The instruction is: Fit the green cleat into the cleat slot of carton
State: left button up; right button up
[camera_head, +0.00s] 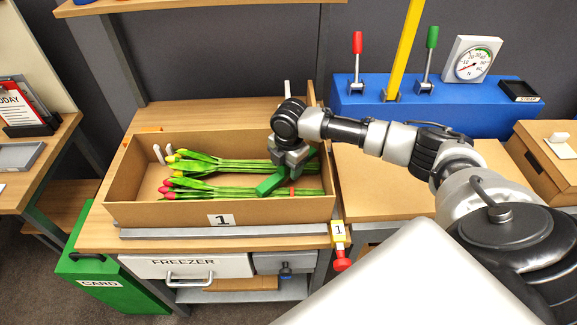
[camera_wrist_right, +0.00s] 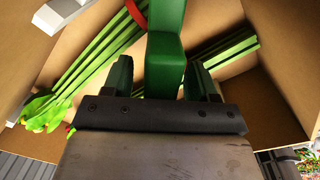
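The green cleat (camera_head: 270,185) is a bar lying slantwise over the tulip stems in the right half of the carton (camera_head: 150,212). My right gripper (camera_head: 290,165) reaches down over its middle. In the wrist view the cleat (camera_wrist_right: 165,62) runs between my two fingers (camera_wrist_right: 160,85), which look apart from it with narrow gaps. My palm hides the cleat's near end there. Several tulips (camera_head: 200,190), with red and yellow heads at the left, lie in the carton. I cannot make out the cleat slot clearly. My left gripper is not in view.
The carton's walls stand close around my right gripper. A blue block (camera_head: 350,98) with red and green levers and a yellow post stands behind at the right. A bare wooden surface (camera_head: 385,195) lies right of the carton.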

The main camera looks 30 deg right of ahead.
grip_shut()
jog(key=shift+r, duration=0.1)
